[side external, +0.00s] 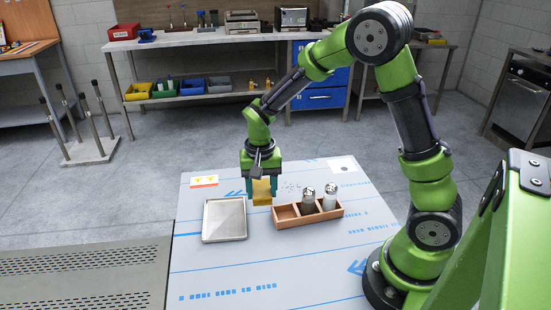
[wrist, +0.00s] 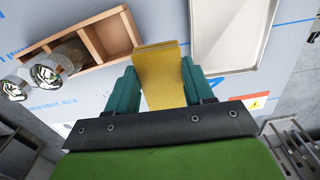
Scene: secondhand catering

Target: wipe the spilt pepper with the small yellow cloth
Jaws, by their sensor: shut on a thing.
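My gripper (side external: 262,188) is shut on the small yellow cloth (side external: 262,192), which hangs folded between the two teal fingers. The cloth also shows in the wrist view (wrist: 158,75), held between the fingers. It is low over the table, between the metal tray and the wooden caddy; I cannot tell whether it touches the surface. The spilt pepper (side external: 290,187) shows as faint dark specks on the table, to the right of my gripper and behind the caddy. In the wrist view I cannot make out the pepper.
A metal tray (side external: 225,220) lies to the left. A warning label (side external: 204,181) is behind the tray. The table front (side external: 270,275) is clear.

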